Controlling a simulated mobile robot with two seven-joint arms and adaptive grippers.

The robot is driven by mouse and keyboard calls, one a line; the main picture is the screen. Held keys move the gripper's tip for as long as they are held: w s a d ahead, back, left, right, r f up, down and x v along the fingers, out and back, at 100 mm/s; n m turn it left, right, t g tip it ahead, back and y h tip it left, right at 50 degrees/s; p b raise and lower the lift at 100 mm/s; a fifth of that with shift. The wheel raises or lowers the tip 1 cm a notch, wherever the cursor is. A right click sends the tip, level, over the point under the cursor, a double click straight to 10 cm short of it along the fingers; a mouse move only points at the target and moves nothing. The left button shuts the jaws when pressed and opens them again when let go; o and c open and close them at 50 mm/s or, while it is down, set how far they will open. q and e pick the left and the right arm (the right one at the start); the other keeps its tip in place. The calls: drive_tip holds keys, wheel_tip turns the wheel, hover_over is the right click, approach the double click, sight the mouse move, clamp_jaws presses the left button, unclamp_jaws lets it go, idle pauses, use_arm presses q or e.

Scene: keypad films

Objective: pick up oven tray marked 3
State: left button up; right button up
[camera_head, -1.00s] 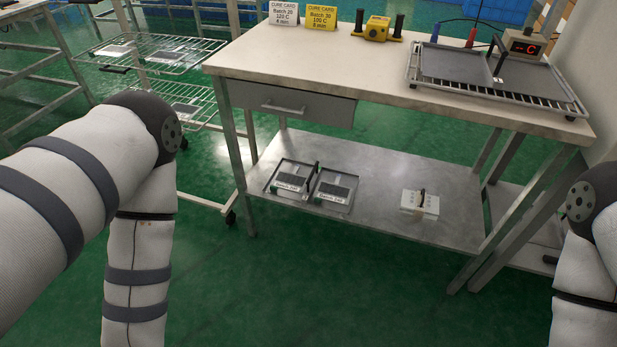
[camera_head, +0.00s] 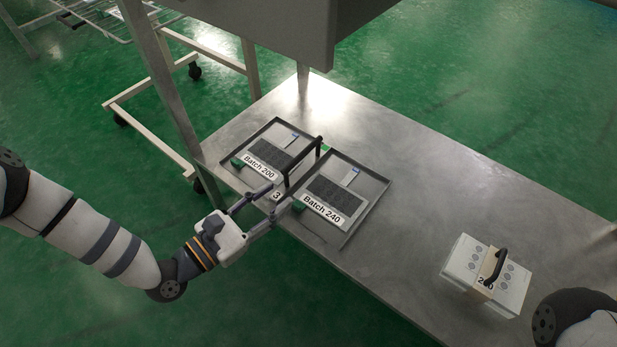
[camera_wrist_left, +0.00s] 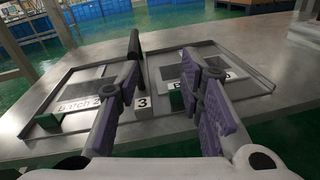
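The oven tray marked 3 (camera_head: 373,186) lies flat on the steel lower shelf. It has two shallow halves with a black upright handle (camera_head: 303,160) between them and a "3" label at the near edge. The left half holds a dark keypad film labelled Batch 200 (camera_head: 270,153); the right half holds one labelled Batch 240 (camera_head: 336,195). My left gripper (camera_head: 280,194) is open at the tray's near edge, by the "3" label. In the left wrist view its purple fingers (camera_wrist_left: 172,84) are apart, with the handle (camera_wrist_left: 134,46) beyond them, nearer the left finger. My right gripper is out of view.
A white box (camera_head: 465,262) with a black handle stands on the shelf (camera_head: 400,270) at the right. The table's drawer (camera_head: 270,25) hangs above the back of the shelf. A table leg (camera_head: 165,85) and a wheeled rack (camera_head: 150,125) stand at the left.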

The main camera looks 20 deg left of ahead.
use_arm(q)
drive_tip(key=w+a+y, duration=0.1)
drive_tip(key=w+a+t, duration=0.1)
drive_tip(key=w, duration=0.1)
drive_tip(key=shift+a+f+n+y+b, duration=0.2)
drive_tip(key=shift+n+y+b, duration=0.1)
drive_tip(key=shift+n+y, duration=0.1)
drive_tip(key=b, duration=0.4)
approach(317, 140)
drive_tip(key=x, duration=0.3)
drive_tip(key=f+x, duration=0.1)
drive_tip(key=x, duration=0.1)
drive_tip(key=shift+w, duration=0.1)
drive_tip(key=shift+r, duration=0.15)
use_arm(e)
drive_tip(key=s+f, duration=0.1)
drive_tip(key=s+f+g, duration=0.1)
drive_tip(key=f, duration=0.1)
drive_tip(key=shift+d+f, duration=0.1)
use_arm(q)
clamp_jaws()
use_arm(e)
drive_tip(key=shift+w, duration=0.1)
